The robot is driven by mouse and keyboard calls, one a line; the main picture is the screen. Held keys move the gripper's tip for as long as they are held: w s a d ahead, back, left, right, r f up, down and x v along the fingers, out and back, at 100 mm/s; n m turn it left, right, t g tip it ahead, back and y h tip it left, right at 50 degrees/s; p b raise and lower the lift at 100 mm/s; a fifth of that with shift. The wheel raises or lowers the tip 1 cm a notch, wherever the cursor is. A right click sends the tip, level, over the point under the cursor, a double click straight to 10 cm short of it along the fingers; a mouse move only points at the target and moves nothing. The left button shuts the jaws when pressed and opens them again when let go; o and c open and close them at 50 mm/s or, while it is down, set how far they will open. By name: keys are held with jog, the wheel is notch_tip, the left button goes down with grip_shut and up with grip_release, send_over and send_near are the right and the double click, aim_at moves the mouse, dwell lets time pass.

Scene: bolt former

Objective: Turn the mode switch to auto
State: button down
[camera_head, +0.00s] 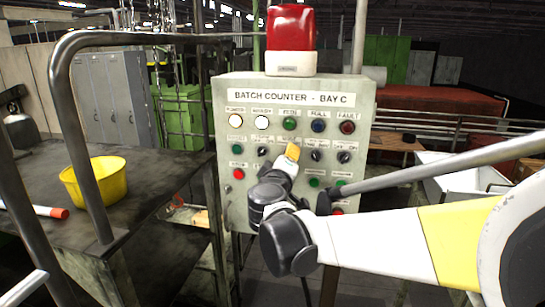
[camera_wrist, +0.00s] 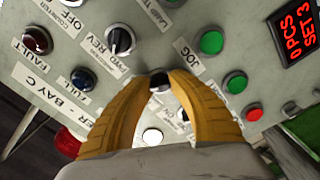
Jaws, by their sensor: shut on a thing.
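A grey control panel (camera_head: 222,130) titled "BATCH COUNTER - BAY C" faces me. My gripper (camera_head: 292,152), with yellow fingers, reaches its middle row of controls. In the wrist view my gripper (camera_wrist: 160,77) is shut on a small dark selector knob (camera_wrist: 159,84), held between the two fingertips. This knob is where the mode switch appears to be, but my fingers hide its label and its pointing direction. Another dark knob marked "FWD REV" (camera_wrist: 120,41) sits beside it. In the head view the held knob is hidden behind the gripper.
Dark knobs (camera_head: 262,152) and (camera_head: 343,157) flank the gripper. Green buttons (camera_wrist: 211,43) sit close to the fingers in the wrist view. A red beacon (camera_head: 291,27) tops the panel. A table with a yellow bowl (camera_head: 98,183) and a metal rail (camera_head: 65,95) stand left.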

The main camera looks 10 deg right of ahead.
dwell(0.5)
jog(key=c, duration=1.2)
grip_release()
jog(key=v, duration=1.2)
